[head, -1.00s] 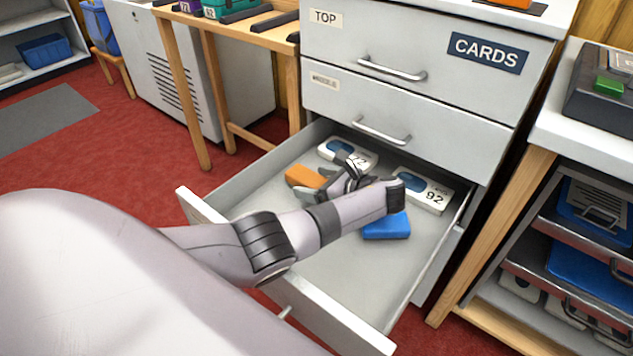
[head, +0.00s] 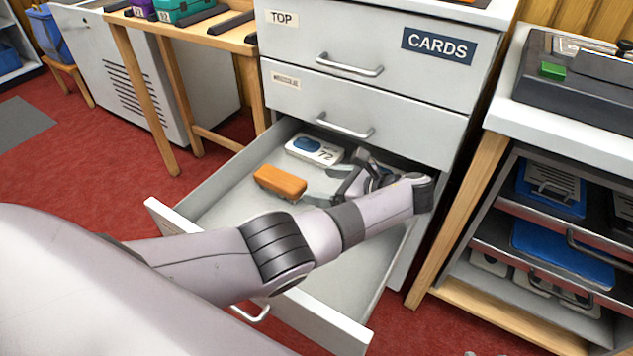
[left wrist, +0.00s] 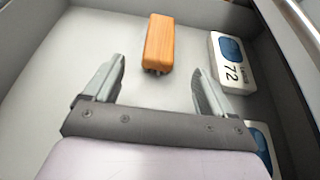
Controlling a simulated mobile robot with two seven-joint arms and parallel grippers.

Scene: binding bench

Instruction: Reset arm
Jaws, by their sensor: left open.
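My left gripper (head: 326,187) is open and empty in the open bottom drawer (head: 228,190), its fingers pointing left in the head view. An orange block (head: 280,182) lies on the drawer floor beyond the fingertips. In the left wrist view, the orange block (left wrist: 158,43) shows ahead, between the lines of the two open fingers (left wrist: 158,68), apart from them. A white box marked 72 (head: 314,149) lies behind the block; it also shows in the left wrist view (left wrist: 232,62). Part of another white box (left wrist: 262,145) shows beside the gripper. My right gripper is not in view.
The drawer unit (head: 400,98) has two closed drawers above the open one. A wooden table (head: 215,30) with cases stands at left. A bench (head: 500,115) with shelves of blue items stands at right. The drawer's front left floor is clear.

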